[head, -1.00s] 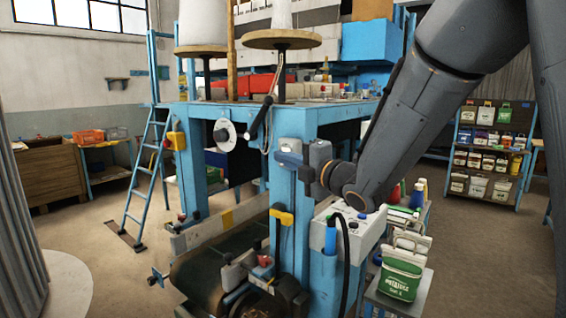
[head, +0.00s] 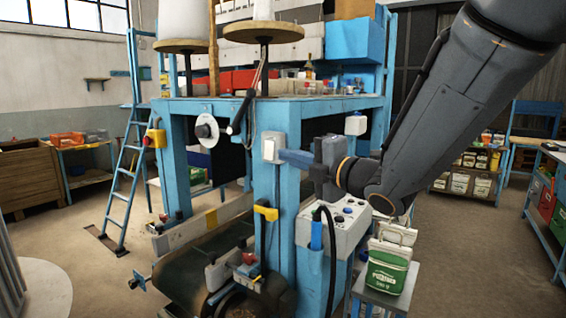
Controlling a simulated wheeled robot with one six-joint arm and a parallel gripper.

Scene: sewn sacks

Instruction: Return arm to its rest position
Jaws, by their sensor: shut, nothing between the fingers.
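My gripper (head: 316,168) is at the end of my dark grey arm (head: 430,110), which comes in from the upper right of the head view. The gripper points left, in front of the blue machine frame (head: 272,195) as seen from here. It is shut and empty.
A small stand at the lower right bears a green and white bag (head: 388,270). A blue ladder (head: 128,180) leans at the machine's left. Shelves with bags (head: 470,170) and a blue workbench (head: 550,190) stand at the right. Floor is open at the left and between stand and workbench.

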